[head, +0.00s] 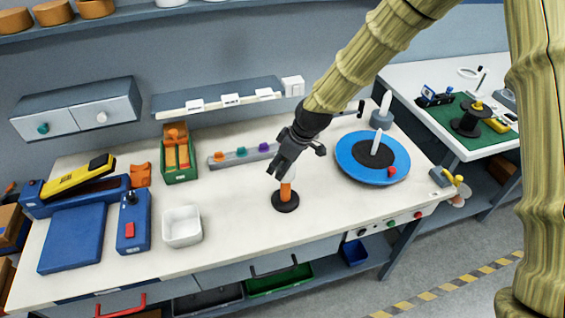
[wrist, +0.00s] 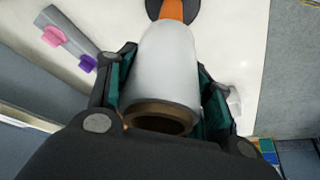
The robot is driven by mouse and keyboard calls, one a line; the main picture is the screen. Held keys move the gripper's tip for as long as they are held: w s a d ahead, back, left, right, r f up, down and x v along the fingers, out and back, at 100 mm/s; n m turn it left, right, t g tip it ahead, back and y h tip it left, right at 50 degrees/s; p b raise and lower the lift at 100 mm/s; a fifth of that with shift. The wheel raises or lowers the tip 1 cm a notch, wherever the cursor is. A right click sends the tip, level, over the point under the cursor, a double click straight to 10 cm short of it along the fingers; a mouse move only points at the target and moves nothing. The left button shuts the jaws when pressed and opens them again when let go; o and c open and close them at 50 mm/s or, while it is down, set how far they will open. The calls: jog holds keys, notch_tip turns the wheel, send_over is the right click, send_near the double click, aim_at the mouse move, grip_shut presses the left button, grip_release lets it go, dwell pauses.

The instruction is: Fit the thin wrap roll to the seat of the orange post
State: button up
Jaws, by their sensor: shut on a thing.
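My gripper (head: 286,161) is shut on a white wrap roll (wrist: 163,70) with a brown core, seen between the two jaws in the wrist view. In the head view the roll (head: 290,172) is mostly hidden by the gripper, and its lower end meets the top of the visible part of the orange post (head: 285,192). The post stands upright on a round black base (head: 285,203) on the white table. In the wrist view the orange post (wrist: 172,10) shows past the roll's far end. I cannot tell how far the roll is over the post.
A blue turntable (head: 345,163) with a white upright is to the right. A white square bin (head: 182,226), a blue box with a red button (head: 133,222) and a green tray (head: 179,170) are to the left. A grey rail with coloured clips (head: 240,155) lies behind.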

aim_at(282, 186)
jog(key=shift+f+b, duration=2.25)
jog(key=shift+f, duration=2.9)
dwell(2.1)
jog(key=o, duration=1.2)
jog(key=shift+c, duration=0.2)
